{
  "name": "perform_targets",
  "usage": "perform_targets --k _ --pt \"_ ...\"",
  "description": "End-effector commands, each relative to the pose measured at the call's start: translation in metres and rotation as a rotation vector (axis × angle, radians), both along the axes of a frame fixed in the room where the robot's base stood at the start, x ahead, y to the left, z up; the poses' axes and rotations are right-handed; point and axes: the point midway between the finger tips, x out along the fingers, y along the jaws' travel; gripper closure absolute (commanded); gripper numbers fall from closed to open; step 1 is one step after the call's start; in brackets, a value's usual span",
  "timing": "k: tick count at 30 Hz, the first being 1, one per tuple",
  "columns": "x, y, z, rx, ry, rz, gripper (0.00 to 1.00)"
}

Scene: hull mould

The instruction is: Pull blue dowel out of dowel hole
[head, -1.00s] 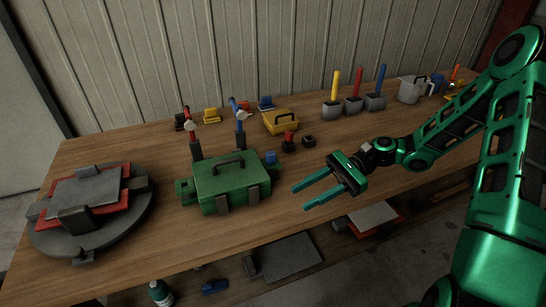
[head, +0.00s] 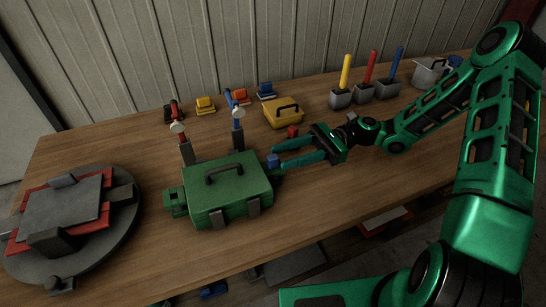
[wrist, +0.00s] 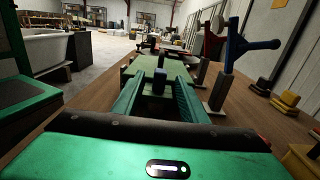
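Nothing is gripped.
A short red peg (head: 292,131) stands just behind my fingers. A yellow toolbox (head: 283,115) and tall coloured handles in grey holders (head: 364,92) stand farther back. The front right tabletop is clear.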

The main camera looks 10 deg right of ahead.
Motion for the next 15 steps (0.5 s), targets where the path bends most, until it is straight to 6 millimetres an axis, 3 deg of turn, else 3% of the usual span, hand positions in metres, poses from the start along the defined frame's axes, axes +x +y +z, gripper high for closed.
perform_targets --k 15 --pt "-0.011 0.034 0.0 -0.001 0.0 -0.027 0.61"
